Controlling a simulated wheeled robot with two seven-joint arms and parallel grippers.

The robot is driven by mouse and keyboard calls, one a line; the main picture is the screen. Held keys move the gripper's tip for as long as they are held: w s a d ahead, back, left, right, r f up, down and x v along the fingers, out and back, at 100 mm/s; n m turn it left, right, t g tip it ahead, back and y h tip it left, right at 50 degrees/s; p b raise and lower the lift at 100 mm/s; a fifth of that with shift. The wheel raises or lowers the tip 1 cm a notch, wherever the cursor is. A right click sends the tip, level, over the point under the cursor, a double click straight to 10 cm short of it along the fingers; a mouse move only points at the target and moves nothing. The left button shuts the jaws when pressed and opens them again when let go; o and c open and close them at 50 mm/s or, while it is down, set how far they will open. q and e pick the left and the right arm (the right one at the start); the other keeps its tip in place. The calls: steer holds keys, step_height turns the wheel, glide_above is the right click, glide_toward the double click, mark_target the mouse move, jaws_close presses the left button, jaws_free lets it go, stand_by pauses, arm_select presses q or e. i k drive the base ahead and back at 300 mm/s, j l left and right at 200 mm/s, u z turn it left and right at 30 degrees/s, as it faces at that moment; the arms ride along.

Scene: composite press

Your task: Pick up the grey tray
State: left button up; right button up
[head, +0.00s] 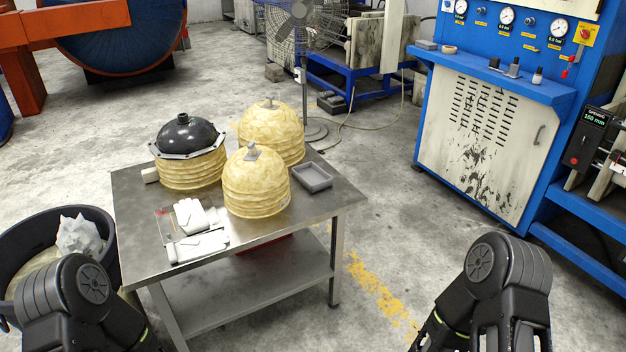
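The grey tray (314,177) is a small, shallow rectangular tray. It lies on the right part of the metal table (330,202), close to the table's right edge, and looks empty. A yellowish ribbed dome stands just left of it. My two arms show at the lower left and lower right of the head view, both well apart from the tray.
Two yellowish domes (256,182) (271,131) and a black-topped one (187,150) crowd the table. White gloves (194,215) lie at its front. A black bin (95,222) stands left. A blue press cabinet (480,140) stands right. The floor between table and cabinet is clear.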

mark_target(313, 178)
steer(key=i+l+z, duration=0.2)
steer(key=i+z, duration=0.15)
steer(key=i, duration=0.2)
steer(key=i+z, duration=0.35)
steer(key=i, duration=0.25)
steer(key=i+j+z, duration=0.1)
steer(key=i+z, duration=0.2)
steer(key=i, duration=0.25)
